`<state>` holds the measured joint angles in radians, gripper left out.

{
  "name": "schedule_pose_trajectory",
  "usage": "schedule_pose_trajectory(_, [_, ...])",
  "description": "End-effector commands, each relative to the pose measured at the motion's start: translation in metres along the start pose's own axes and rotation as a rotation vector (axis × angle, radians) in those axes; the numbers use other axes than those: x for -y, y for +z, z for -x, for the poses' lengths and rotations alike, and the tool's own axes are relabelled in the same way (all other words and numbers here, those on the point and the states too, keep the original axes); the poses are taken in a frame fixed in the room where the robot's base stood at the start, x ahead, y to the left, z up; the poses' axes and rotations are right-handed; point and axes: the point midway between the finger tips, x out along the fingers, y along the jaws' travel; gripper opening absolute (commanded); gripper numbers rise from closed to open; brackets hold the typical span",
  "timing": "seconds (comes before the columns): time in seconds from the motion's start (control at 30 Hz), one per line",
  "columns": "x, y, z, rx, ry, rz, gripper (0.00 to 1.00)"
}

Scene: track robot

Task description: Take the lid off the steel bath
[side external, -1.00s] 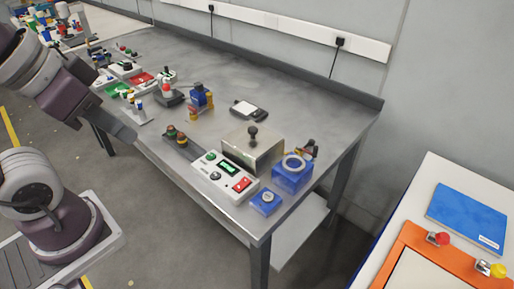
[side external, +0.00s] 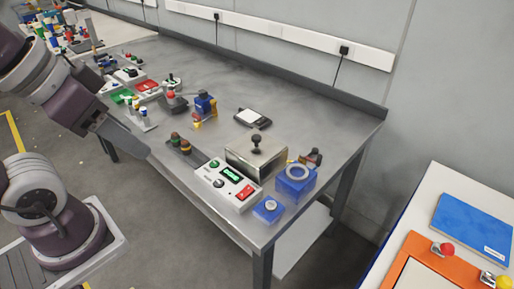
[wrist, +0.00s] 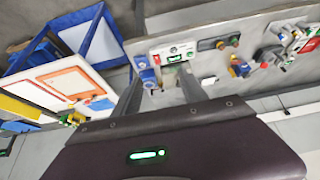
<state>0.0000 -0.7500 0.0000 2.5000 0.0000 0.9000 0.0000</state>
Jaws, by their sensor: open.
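The steel bath (side external: 243,161) is a box with a metallic front near the front right of the grey bench. Its flat lid (side external: 270,147) is on top, with a black knob (side external: 257,142) standing upright at the middle.
A white control box (side external: 226,185) with a red switch stands directly before the bath. Blue blocks (side external: 293,184) are close on its right. A dark button strip (side external: 184,152) lies to the left. A black-and-white device (side external: 253,117) lies behind. The bench (side external: 320,125) is clear at the back right.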

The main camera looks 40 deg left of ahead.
Motion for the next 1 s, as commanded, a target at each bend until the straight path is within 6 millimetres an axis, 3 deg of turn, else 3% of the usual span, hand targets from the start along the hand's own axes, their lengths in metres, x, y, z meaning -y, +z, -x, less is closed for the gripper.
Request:
schedule_pose_trajectory(0.1, [0.0,-0.003,0.0,0.004,0.0,-0.006,0.5])
schedule_pose_trajectory(0.17, [0.001,-0.016,0.0,0.023,-0.001,-0.03,0.5])
schedule_pose_trajectory(0.27, [0.003,-0.061,-0.008,0.088,0.002,-0.122,0.5])
schedule_pose_trajectory(0.33, [0.007,-0.102,-0.025,0.145,0.011,-0.213,0.5])
schedule_pose_trajectory(0.47, [0.017,-0.17,-0.085,0.256,0.044,-0.388,0.5])
schedule_pose_trajectory(0.6, [0.032,-0.216,-0.179,0.367,0.104,-0.572,0.5])
schedule_pose_trajectory(0.7, [0.04,-0.226,-0.24,0.422,0.147,-0.673,0.5])
schedule_pose_trajectory(0.8, [0.045,-0.227,-0.279,0.454,0.178,-0.739,0.5])
schedule_pose_trajectory(1.0, [0.047,-0.219,-0.308,0.469,0.195,-0.771,0.5])
